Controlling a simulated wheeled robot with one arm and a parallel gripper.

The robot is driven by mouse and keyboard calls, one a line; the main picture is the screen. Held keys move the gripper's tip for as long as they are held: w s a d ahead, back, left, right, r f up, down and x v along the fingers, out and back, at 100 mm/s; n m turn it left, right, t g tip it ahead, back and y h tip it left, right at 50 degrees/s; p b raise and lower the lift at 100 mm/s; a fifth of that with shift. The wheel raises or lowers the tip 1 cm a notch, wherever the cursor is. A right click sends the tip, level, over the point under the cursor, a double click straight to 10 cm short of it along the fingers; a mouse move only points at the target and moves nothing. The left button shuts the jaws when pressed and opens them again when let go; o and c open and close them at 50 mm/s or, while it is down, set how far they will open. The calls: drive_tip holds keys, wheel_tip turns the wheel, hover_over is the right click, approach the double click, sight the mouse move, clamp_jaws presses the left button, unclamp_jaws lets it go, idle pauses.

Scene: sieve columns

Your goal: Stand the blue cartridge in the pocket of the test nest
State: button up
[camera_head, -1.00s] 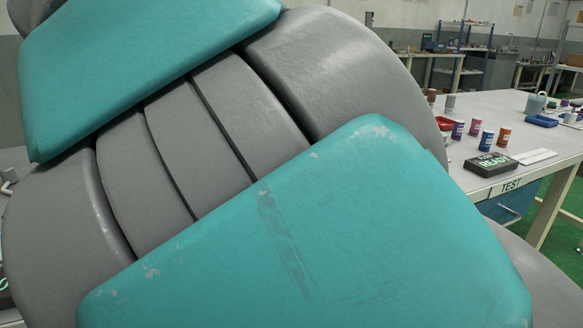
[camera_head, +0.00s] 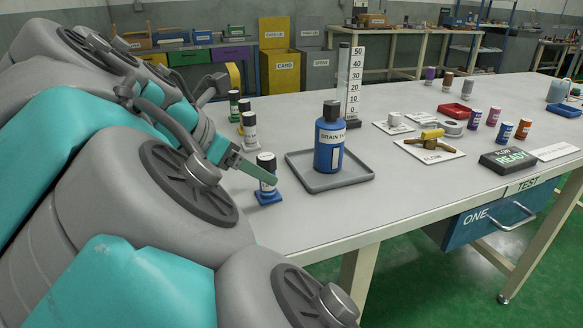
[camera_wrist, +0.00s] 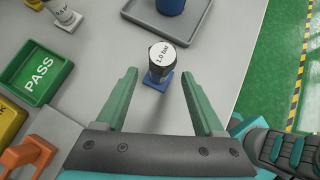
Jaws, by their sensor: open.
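My gripper (camera_head: 250,167) is open at the near left of the table; its green fingers also show in the wrist view (camera_wrist: 160,75). Past and between its fingertips stands a dark, white-topped canister marked "1.0 bar" (camera_wrist: 162,56) on a blue square foot; it also shows in the head view (camera_head: 267,172). The fingers look empty. A small blue cartridge (camera_head: 506,132) stands upright at the table's right, far from my gripper, beside an orange one (camera_head: 523,130). I cannot make out which fixture is the test nest or its pocket.
A blue bottle (camera_head: 328,152) stands on a grey tray (camera_head: 352,177) right of my gripper. A valve board (camera_head: 432,153), a black READY box (camera_head: 505,161), a red tray (camera_head: 455,109) and purple cartridges (camera_head: 475,119) are at right. A green PASS tray (camera_wrist: 36,72) lies left in the wrist view.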

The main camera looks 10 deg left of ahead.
drive_tip(key=shift+x, duration=2.6)
drive_tip(key=shift+s+a+f, duration=0.1)
drive_tip(key=shift+s, duration=0.05)
drive_tip(key=shift+c, duration=0.4)
clamp_jaws()
